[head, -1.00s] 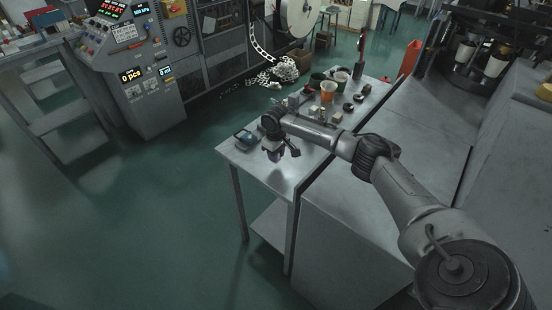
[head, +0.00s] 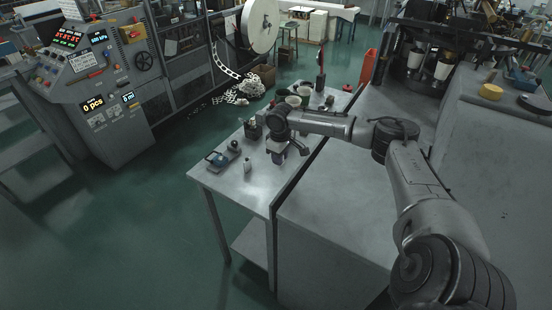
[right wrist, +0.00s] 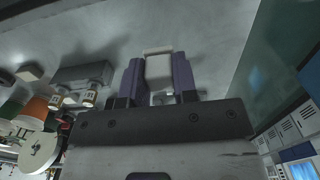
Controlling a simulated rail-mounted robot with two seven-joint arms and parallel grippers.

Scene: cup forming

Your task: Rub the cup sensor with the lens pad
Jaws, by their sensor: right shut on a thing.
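My right gripper (head: 277,157) hangs over the near part of the steel table (head: 228,185), pointing down. The right wrist view shows its purple fingers shut on a pale grey-white block (right wrist: 158,68), which looks like the lens pad. In the head view the held block is too small to make out. I cannot pick out the cup sensor for certain. White cups (head: 442,69) sit in the dark machine at the upper right. My left gripper is not in view.
A bluish device (head: 217,159), a small pale bottle (head: 247,165) and a dark item (head: 252,131) stand left of the gripper. Pots (head: 304,91) stand at the table's far end. A grey cabinet (head: 335,215) adjoins on the right.

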